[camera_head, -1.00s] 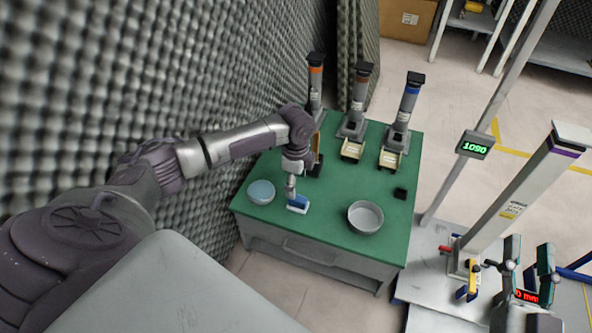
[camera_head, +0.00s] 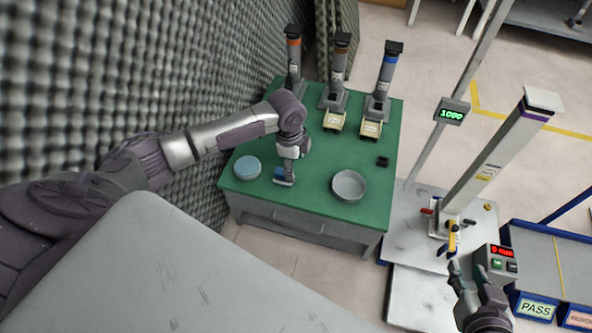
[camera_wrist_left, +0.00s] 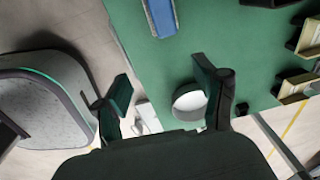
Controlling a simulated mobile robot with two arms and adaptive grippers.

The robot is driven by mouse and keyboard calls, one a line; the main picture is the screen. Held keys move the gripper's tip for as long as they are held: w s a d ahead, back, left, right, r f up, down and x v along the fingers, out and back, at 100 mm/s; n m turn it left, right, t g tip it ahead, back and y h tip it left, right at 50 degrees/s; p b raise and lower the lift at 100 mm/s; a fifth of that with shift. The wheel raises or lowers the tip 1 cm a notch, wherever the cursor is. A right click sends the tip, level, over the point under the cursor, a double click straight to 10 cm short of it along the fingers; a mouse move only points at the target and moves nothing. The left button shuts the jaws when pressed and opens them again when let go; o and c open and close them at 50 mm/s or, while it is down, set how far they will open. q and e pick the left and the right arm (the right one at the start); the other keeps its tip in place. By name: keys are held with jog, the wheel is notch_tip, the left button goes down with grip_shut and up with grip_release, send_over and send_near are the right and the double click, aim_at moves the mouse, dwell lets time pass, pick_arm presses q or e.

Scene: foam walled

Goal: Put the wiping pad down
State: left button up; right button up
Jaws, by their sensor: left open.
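The wiping pad (camera_head: 284,178), blue with a pale edge, lies on the green table top (camera_head: 318,195) between the blue-topped round dish and the grey bowl. In the left wrist view the pad (camera_wrist_left: 160,17) shows at the top edge, partly cut off. My left gripper (camera_head: 287,172) is just over the pad in the head view and hides part of it. In the left wrist view its two fingers (camera_wrist_left: 168,88) stand wide apart with nothing between them. My right gripper (camera_head: 467,267) is at the lower right, fingers apart, off the table.
A round dish with blue contents (camera_head: 247,167) and a grey bowl (camera_head: 349,186) flank the pad. Several upright tool stands (camera_head: 336,75) line the table's back, with a small black block (camera_head: 382,161) at right. The foam wall (camera_head: 140,70) is close on the left.

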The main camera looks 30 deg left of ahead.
pick_arm(q)
jog(key=s+d+r+n+t+h, duration=0.1)
jog(key=s+d+n+t+h, duration=0.2)
jog(key=d, duration=0.6)
jog(key=s+d+r+n+t+h, duration=0.1)
jog(key=s+d+r+n+t, duration=0.1)
jog(key=s+d, duration=0.5)
jog(key=s+a+r+n+t+y, duration=0.2)
jog(key=s+a+r+n+t, duration=0.1)
jog(key=a+r+n+t, duration=0.2)
notch_tip(320, 180, up, 4)
jog(key=n, duration=0.2)
jog(key=shift+n, duration=0.4)
jog(key=shift+d, duration=0.1)
